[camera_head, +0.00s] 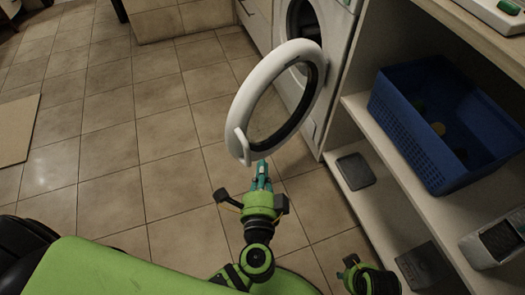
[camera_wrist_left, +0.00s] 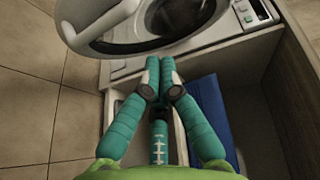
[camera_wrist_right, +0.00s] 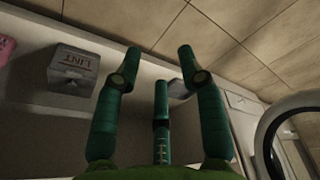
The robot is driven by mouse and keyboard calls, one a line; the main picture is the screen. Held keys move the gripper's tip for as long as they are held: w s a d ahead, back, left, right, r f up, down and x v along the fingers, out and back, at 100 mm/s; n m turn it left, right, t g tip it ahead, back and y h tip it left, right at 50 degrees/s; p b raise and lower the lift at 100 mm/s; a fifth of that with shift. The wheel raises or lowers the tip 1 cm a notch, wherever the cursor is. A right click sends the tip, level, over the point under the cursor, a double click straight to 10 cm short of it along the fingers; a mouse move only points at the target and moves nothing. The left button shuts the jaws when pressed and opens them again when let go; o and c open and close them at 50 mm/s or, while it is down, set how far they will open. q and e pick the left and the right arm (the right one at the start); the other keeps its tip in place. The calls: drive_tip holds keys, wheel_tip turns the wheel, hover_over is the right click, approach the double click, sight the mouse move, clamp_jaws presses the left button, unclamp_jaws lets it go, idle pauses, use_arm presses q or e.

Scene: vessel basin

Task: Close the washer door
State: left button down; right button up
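The washer door (camera_head: 246,96), a white ring with a dark inner rim and a small handle at its lower left, stands swung open from the white washer (camera_head: 340,35). The washer's round opening (camera_head: 303,22) shows behind it. My left gripper (camera_head: 262,166) is just below the door's lower edge in the head view; whether it touches is unclear. In the left wrist view its fingers (camera_wrist_left: 158,70) are together with nothing between them, and the door (camera_wrist_left: 72,35) is ahead at upper left. My right gripper (camera_wrist_right: 160,58) has its fingers spread and empty.
A blue basket (camera_head: 415,125) with small items sits on the shelf unit right of the washer. A grey box (camera_head: 355,171) is on a lower shelf. A box marked LINT (camera_wrist_right: 80,72) shows in the right wrist view. Tiled floor (camera_head: 160,130) is clear left of the door.

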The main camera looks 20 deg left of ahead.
use_arm(q)
wheel_tip(320, 180, up, 2)
drive_tip(key=t, duration=0.1)
approach(252, 112)
drive_tip(key=w+d, duration=0.3)
drive_tip(key=shift+n+y, duration=0.3)
drive_tip(key=shift+y, duration=0.1)
drive_tip(key=shift+w+a+f, duration=0.1)
drive_tip(key=shift+w+a, duration=0.5)
drive_tip(key=shift+a, duration=0.35)
drive_tip(key=shift+w+a, duration=0.6)
drive_tip(key=shift+a, duration=0.35)
